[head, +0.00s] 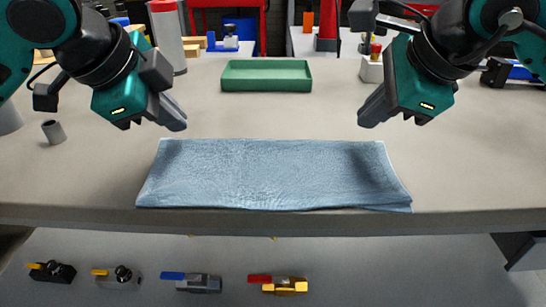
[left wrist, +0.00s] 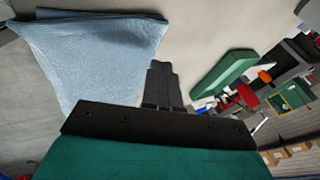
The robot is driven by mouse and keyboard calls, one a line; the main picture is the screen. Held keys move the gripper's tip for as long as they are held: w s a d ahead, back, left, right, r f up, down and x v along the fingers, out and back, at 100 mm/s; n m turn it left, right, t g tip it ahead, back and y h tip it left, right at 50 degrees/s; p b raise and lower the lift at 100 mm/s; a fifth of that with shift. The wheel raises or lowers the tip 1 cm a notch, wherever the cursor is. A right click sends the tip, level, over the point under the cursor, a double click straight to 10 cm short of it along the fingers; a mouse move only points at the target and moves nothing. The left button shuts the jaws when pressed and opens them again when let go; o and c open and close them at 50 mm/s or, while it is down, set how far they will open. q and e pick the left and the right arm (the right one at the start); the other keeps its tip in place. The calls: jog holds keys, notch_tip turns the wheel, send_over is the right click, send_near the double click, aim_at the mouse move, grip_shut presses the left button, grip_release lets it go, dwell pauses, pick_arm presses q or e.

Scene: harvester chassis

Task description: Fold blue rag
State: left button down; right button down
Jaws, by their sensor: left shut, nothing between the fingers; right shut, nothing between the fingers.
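The blue rag (head: 265,175) lies on the table as a wide, flat, folded strip near the front edge. Its lower right corner shows a second layer slightly offset. My left gripper (head: 180,122) is shut and empty, above the table just behind the rag's left end. My right gripper (head: 366,118) is shut and empty, above the table behind the rag's right end. Neither gripper touches the rag. In the left wrist view the rag (left wrist: 95,55) lies to the left of my shut left fingers (left wrist: 162,80).
A green tray (head: 266,76) stands empty at the table's back. A paper roll (head: 168,38) is at the back left and a small grey cylinder (head: 54,132) at the left. Several valves, including a red-and-yellow one (head: 280,285), sit below the front edge. The table around the rag is clear.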

pick_arm(q)
jog(key=shift+f, duration=0.35)
pick_arm(e)
jog(key=shift+r, duration=0.3)
jog(key=shift+f, duration=0.15)
jog(key=shift+f, duration=0.25)
